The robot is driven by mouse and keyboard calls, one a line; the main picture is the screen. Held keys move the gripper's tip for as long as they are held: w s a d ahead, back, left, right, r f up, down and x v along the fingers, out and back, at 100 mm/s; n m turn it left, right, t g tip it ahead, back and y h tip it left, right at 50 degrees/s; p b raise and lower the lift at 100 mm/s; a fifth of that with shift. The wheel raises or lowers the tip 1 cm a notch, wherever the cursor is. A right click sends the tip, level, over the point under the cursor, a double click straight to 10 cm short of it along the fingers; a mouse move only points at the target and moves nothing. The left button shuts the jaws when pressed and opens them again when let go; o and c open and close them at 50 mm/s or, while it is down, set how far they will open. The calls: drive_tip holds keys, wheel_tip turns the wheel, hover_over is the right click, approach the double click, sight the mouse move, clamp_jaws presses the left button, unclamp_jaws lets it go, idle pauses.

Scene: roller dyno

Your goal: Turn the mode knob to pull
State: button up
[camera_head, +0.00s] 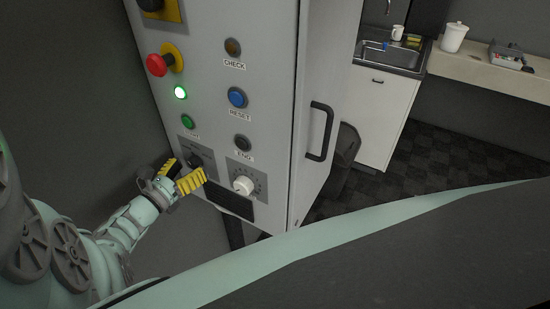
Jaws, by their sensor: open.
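The grey control panel (272,105) stands in the centre left. My gripper (180,173) is open, its yellow-striped fingers apart, in front of the panel's lower left. A black knob (197,160) on a dark plate sits just beyond the fingers and is partly hidden by them. I cannot tell whether the fingers touch it. A white knob (244,185) with a dial scale sits to its right, clear of the gripper. The markings around both knobs are too small to read, so I cannot tell which is labelled mode or where either points.
A red emergency button (157,65), a lit green lamp (180,92), a green button (187,122), a blue reset button (237,97) and a black end button (242,142) are close above. A black handle (320,131) sticks out from the cabinet's right side.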

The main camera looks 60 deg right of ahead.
drive_tip(key=shift+d, duration=0.85)
drive_tip(key=shift+c, duration=0.2)
clamp_jaws()
drive_tip(key=shift+w+a, duration=0.1)
